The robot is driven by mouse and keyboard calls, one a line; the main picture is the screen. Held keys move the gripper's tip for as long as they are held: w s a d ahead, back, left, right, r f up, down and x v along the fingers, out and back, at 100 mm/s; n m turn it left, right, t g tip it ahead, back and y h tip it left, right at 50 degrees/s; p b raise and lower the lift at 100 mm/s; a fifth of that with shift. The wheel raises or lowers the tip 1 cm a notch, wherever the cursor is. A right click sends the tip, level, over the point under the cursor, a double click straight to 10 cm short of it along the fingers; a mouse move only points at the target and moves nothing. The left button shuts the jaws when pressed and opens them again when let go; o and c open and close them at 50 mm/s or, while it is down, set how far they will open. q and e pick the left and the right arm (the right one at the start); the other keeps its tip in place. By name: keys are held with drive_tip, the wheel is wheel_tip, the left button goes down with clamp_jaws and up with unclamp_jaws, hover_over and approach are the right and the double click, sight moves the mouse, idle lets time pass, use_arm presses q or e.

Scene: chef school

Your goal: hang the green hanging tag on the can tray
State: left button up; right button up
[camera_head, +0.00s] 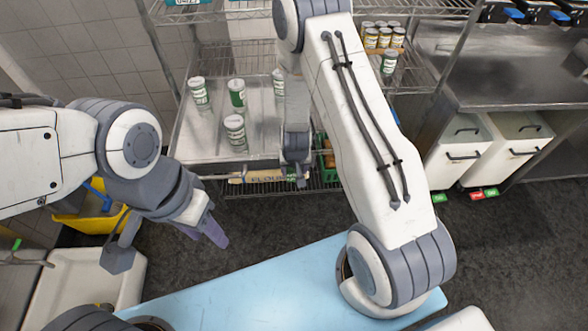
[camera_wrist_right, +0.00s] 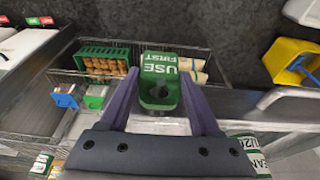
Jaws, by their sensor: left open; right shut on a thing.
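The green tag (camera_wrist_right: 160,68), lettered "USE FIRST", is between the fingers of my right gripper (camera_wrist_right: 160,85) in the right wrist view. Its lettering is upside down there, and it has a hole near the gripper end. Several green-and-white cans (camera_head: 235,131) stand upright on the tray. My left gripper (camera_head: 217,232) is open and empty, below and left of the tray, over the floor.
A yellow bucket (camera_head: 92,213) stands left; white bins (camera_head: 515,145) stand right.

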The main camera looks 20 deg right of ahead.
drive_tip(key=o, duration=1.4)
drive_tip(key=p+v, duration=0.2)
drive_tip(key=v, duration=0.7)
drive_tip(key=shift+r, duration=0.25)
drive_tip(key=shift+s+a+r+p, duration=0.15)
drive_tip(key=shift+s+r+p, duration=0.1)
drive_tip(key=shift+r+p, duration=0.15)
drive_tip(key=shift+a, duration=0.1)
